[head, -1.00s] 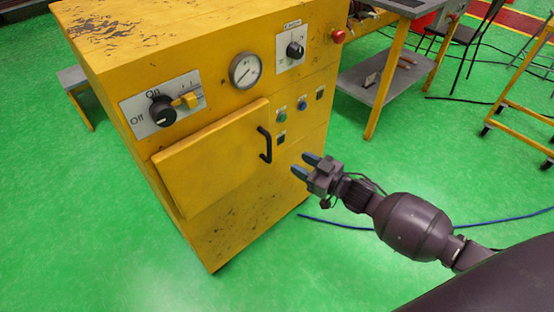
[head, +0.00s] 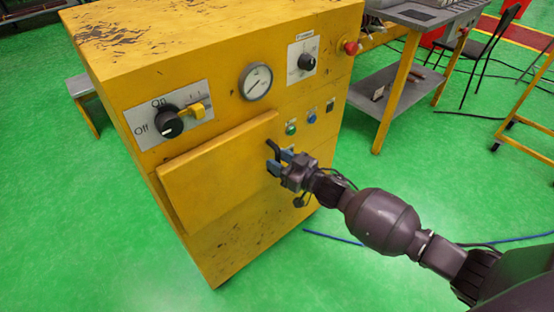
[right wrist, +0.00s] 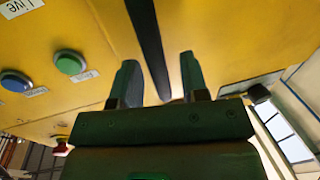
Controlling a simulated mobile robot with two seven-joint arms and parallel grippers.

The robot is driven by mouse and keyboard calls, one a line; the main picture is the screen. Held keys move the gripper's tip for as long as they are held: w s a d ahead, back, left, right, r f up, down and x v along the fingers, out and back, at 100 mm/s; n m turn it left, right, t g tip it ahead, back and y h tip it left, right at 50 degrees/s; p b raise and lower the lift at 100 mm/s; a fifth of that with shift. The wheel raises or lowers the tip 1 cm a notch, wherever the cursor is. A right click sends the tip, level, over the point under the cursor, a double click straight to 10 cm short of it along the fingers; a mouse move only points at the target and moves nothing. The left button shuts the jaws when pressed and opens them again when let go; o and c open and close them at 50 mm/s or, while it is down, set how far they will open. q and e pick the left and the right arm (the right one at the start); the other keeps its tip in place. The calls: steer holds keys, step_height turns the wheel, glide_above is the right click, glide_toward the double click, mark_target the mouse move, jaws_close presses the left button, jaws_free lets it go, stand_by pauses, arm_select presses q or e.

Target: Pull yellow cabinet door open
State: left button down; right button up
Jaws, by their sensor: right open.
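The yellow cabinet door (head: 218,172) is on the front of the yellow cabinet (head: 215,50), and its panel stands out a little from the front. Its black handle (head: 273,149) is at the door's right edge. My right gripper (head: 279,163) is at the handle in the head view, partly hiding its lower part. In the right wrist view the black handle (right wrist: 149,45) runs between the two open fingers (right wrist: 158,85). I cannot tell whether either finger touches it. My left gripper is in neither current view.
The cabinet front carries a dark rotary knob (head: 169,124), a gauge (head: 256,81), a smaller knob (head: 306,62), a red button (head: 351,47) and a green button (head: 291,127). A grey-topped table (head: 418,14) stands right of the cabinet. Green floor (head: 90,230) is clear at the front left.

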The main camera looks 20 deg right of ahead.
steer(key=shift+w+a, duration=0.15)
steer(key=shift+w, duration=0.1)
jaws_close()
steer(key=shift+s, duration=0.1)
stand_by(0.3)
